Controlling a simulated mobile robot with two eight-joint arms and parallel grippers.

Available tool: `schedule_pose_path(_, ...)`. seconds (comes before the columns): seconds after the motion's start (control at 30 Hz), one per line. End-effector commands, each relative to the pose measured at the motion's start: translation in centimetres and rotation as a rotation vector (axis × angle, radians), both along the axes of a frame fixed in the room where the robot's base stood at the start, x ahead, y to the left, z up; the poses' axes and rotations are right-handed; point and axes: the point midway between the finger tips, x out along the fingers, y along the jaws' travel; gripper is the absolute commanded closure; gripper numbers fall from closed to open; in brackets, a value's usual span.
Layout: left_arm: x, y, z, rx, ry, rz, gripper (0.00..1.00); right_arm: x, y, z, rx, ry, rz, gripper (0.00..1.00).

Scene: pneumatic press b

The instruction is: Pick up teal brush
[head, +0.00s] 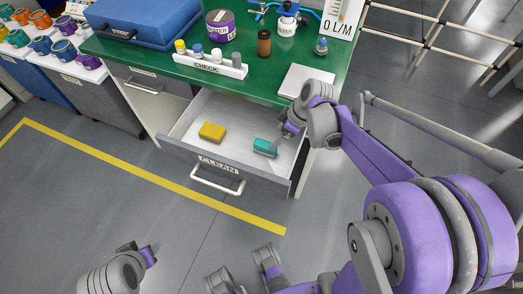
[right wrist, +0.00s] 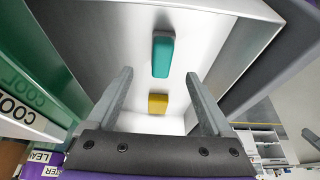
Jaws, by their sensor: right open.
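The teal brush (head: 264,147) lies in the open drawer labelled CLEAN (head: 190,153), on its right side. A yellow brush or sponge (head: 211,131) lies to its left. My right gripper (head: 288,131) is open and empty, above the drawer just to the upper right of the teal brush. In the right wrist view the teal brush (right wrist: 162,56) shows beyond and between my open fingers (right wrist: 159,80), with the yellow one (right wrist: 158,103) nearer the palm. A grey and purple part of my left arm (head: 125,270) shows at the lower left; its jaws cannot be made out.
The green bench top (head: 270,73) above the drawer bears a blue case (head: 145,22), a purple tin (head: 220,26), a white CHECK rack (head: 210,65) with small bottles, a brown bottle (head: 264,43) and a pale plate (head: 306,81). Drawer walls surround the brushes. Floor in front is clear.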

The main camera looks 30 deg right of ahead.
Motion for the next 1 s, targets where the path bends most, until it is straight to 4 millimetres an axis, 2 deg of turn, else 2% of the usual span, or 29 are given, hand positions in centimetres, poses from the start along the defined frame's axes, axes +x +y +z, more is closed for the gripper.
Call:
schedule_pose_path(0.03,0.0,0.0,-0.4,0.0,0.001,0.0,0.5,0.3,0.3,-1.0,0.0,0.0,0.003,0.15)
schedule_pose_path(0.2,0.0,0.0,-1.0,0.0,0.003,0.0,0.5,1.0,0.9,-3.2,-0.001,0.001,0.001,0.15)
schedule_pose_path(0.47,0.0,0.0,-1.3,0.0,0.004,0.0,0.5,1.5,1.5,-4.6,-0.001,0.001,0.001,0.15)
schedule_pose_path(0.73,-0.1,0.0,-2.5,0.0,0.008,0.0,0.5,2.8,3.0,-8.1,-0.001,0.001,0.0,0.15)
schedule_pose_path(1.0,-0.1,0.0,-2.5,0.0,0.008,0.0,0.5,2.9,3.1,-8.5,-0.001,0.0,-0.001,0.15)
